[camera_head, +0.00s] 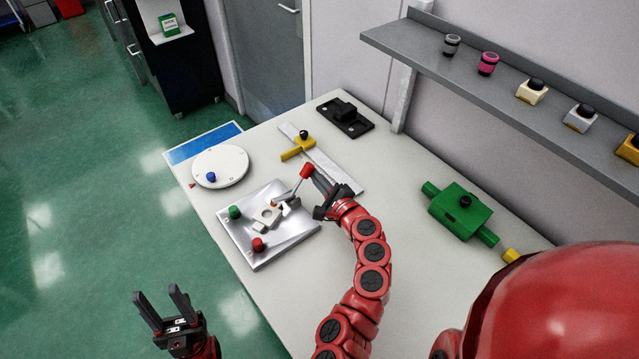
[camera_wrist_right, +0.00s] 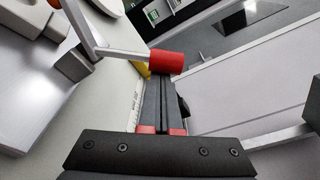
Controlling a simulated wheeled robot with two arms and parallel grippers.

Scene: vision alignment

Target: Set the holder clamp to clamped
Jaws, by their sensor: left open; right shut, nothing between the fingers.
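The holder is a silver plate (camera_head: 262,250) on the table, with a green knob (camera_head: 235,212), a red knob (camera_head: 259,244) and a pale part (camera_head: 268,216) on it. The clamp lever (camera_head: 292,191) rises from the plate's right side, tilted up and right, and ends in a red grip (camera_head: 306,171). My right gripper (camera_head: 313,174) is shut and empty, its tips right at the red grip. In the right wrist view the red grip (camera_wrist_right: 166,63) lies across the tips of the closed fingers (camera_wrist_right: 160,85); contact cannot be told. My left gripper (camera_head: 163,302) is open, over the floor.
A white round dial (camera_head: 221,160) with a blue knob and a ruler with a yellow slider (camera_head: 300,148) lie behind the plate. A black block (camera_head: 345,115) is at the back. A green box (camera_head: 460,212) stands right. A grey shelf (camera_head: 500,85) runs along the wall.

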